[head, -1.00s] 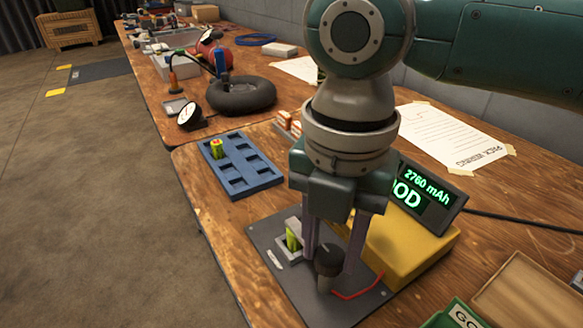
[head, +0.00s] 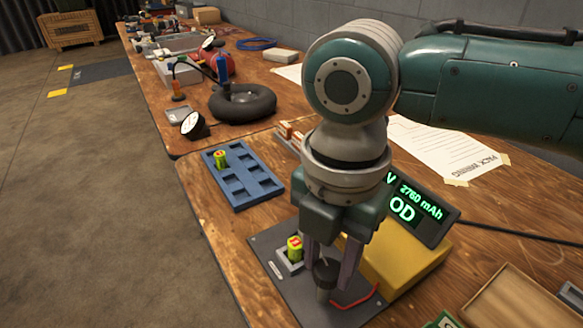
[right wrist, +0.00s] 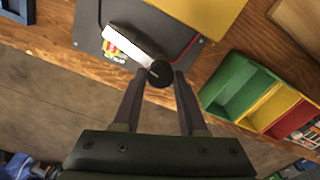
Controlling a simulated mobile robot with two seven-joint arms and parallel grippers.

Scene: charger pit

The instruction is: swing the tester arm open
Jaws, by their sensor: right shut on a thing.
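The tester has a yellow body (head: 405,262), a tilted display (head: 415,212) with green text reading "2760 mAh", and a dark base plate (head: 268,240). A yellow-green cell with a red top (head: 294,247) stands upright in the small grey cradle on the plate. My right gripper (head: 328,272) points down, shut on the black knob (head: 325,270) of the tester arm. In the right wrist view the pale tester arm (right wrist: 130,45) runs from the knob (right wrist: 159,73) past the cell (right wrist: 112,50), close beside or partly over it. My left gripper is not in view.
A blue tray (head: 240,172) with one cell (head: 220,158) lies behind the plate. A red wire (head: 362,302) lies on the plate. A wooden tray (head: 515,300) and coloured bins (right wrist: 262,92) stand to the right. A paper sheet (head: 450,150) lies behind the display.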

